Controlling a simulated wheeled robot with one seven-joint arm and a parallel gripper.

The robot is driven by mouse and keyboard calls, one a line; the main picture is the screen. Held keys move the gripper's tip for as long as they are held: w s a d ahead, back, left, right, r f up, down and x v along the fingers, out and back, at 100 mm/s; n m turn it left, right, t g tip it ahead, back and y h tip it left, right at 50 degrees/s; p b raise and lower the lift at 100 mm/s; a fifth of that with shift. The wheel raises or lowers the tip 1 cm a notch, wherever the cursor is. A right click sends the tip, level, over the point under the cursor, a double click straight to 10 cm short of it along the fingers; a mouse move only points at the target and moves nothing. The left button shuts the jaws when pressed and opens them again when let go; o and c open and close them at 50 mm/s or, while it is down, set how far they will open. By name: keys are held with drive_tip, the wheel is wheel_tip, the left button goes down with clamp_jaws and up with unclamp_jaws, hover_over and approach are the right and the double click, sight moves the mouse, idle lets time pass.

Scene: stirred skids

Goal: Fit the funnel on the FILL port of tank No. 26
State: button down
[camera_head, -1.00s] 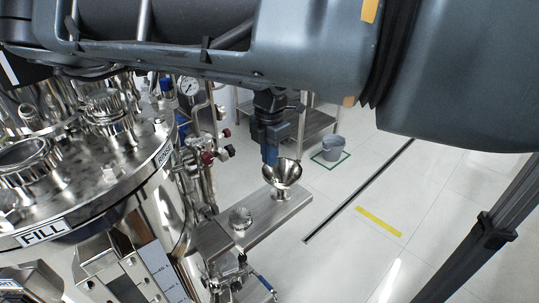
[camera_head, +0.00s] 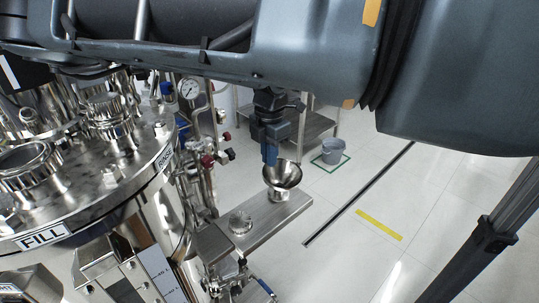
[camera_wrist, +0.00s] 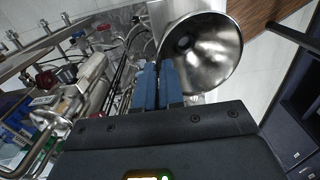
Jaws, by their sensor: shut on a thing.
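The funnel (camera_head: 289,176) is shiny steel with a wide cone, over a narrow steel shelf beside the tank. My gripper (camera_head: 270,153) is shut on the funnel's rim, coming down from above. In the wrist view the blue fingers (camera_wrist: 168,84) meet the near side of the funnel's cone (camera_wrist: 203,52). Whether the funnel's foot touches the shelf I cannot tell. The tank (camera_head: 160,225) stands at the left, with a FILL label (camera_head: 42,236) on its lid edge. An open round port (camera_head: 28,160) sits on the lid just behind that label. The tank's number is not readable.
The shelf (camera_head: 285,217) carries a round steel cap (camera_head: 240,221). A pressure gauge (camera_head: 189,88) and valves with red and blue handles rise between tank and shelf. A grey bucket (camera_head: 332,150) stands on the floor behind. Open floor lies to the right.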

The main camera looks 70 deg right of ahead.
drive_tip(key=shift+r+p, duration=0.5)
drive_tip(key=shift+r, duration=1.45)
